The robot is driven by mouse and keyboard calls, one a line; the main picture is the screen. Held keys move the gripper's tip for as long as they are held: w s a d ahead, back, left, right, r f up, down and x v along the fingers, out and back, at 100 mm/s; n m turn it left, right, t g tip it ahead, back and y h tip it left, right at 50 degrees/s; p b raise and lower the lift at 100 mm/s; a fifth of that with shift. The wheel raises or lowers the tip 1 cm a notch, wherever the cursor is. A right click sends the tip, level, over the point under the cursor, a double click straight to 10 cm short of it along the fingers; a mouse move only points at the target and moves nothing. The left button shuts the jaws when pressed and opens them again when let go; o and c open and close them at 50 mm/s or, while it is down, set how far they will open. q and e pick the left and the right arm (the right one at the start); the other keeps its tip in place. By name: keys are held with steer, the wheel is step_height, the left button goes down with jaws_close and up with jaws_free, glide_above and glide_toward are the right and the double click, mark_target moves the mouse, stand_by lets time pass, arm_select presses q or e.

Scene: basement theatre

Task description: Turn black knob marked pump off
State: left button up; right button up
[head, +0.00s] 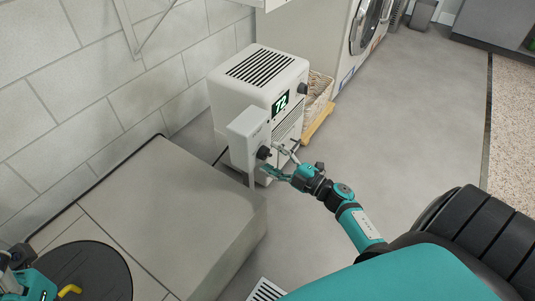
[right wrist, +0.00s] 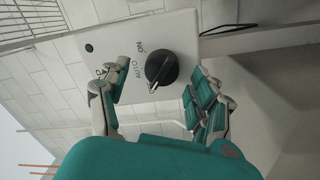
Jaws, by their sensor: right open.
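The black knob (right wrist: 161,68) sits on a pale control box. In the right wrist view, "ON" and "AUTO" are printed beside it; another label is partly covered by a finger. A pale mark shows on the knob's lower edge; I cannot tell its setting. In the head view, the knob (head: 263,153) faces the floor side of the box (head: 249,132). My right gripper (head: 279,162) is open at the knob, its fingers (right wrist: 154,80) on either side with gaps visible in the wrist view. Part of my left gripper (head: 33,284) shows at the lower left; its jaws are unclear.
A white dehumidifier (head: 259,75) showing "72" stands behind the box. A wicker basket (head: 318,92) and a washer (head: 371,22) stand beyond. A raised grey platform with a round black lid (head: 85,272) is at left. Open floor (head: 415,115) lies right.

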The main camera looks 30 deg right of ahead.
steer(key=v, duration=0.9)
steer(key=shift+s, duration=0.4)
steer(key=shift+r, duration=0.1)
